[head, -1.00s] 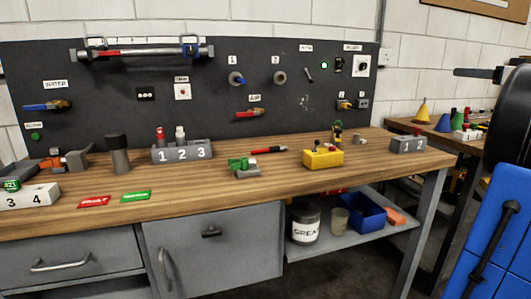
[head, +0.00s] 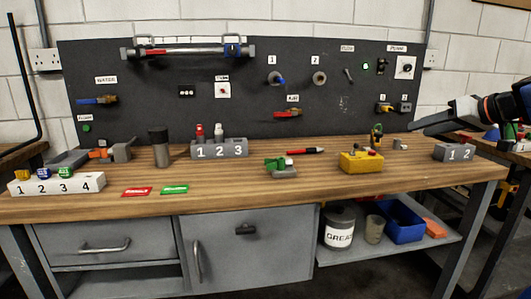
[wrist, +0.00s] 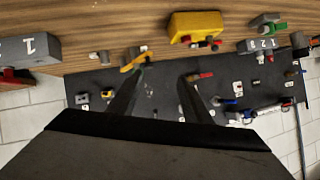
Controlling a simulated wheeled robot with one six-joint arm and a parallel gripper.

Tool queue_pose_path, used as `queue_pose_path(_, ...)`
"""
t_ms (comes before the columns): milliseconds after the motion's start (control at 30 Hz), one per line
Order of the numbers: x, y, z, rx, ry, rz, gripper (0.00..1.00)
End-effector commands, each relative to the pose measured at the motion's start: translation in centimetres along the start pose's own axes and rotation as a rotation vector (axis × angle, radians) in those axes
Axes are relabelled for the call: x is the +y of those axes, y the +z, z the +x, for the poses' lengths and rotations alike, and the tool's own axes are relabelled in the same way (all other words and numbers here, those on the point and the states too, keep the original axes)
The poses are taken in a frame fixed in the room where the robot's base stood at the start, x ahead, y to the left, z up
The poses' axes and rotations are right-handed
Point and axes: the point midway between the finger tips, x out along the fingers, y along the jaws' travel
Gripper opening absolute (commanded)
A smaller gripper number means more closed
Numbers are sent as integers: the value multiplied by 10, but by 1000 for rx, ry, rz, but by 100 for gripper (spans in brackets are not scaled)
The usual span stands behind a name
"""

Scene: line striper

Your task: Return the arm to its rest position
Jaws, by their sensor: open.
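My gripper (head: 425,125) reaches in from the right edge of the head view. It is dark and points left, seen against the right end of the bench and above it. In the wrist view, the two dark fingers of my gripper (wrist: 158,85) stand apart, with the black tool board behind them. I see nothing held between them. The arm behind the gripper runs out of the head view at the right, so its overall pose is mostly hidden.
The wooden workbench (head: 240,178) carries a yellow box (head: 361,161), a grey "1 2" block (head: 454,152), a "1 2 3" block (head: 219,149) and a white numbered block (head: 57,184). The black tool board (head: 260,110) stands behind. A second bench (head: 456,137) is at right.

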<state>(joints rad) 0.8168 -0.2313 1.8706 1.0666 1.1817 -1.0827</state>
Motion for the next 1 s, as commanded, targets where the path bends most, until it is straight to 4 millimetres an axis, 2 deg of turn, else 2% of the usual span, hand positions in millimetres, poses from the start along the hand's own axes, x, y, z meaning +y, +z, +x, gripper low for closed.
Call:
queue_pose_path(33,-21,18,9,-44,-7,8,45)
queue_pose_path(200,-71,82,28,-190,3,47,45)
queue_pose_path(500,-135,199,33,-406,75,67,45)
queue_pose_path(767,-164,296,20,-537,172,35,45)
queue_pose_path(1000,-167,374,1,-597,272,-24,45)
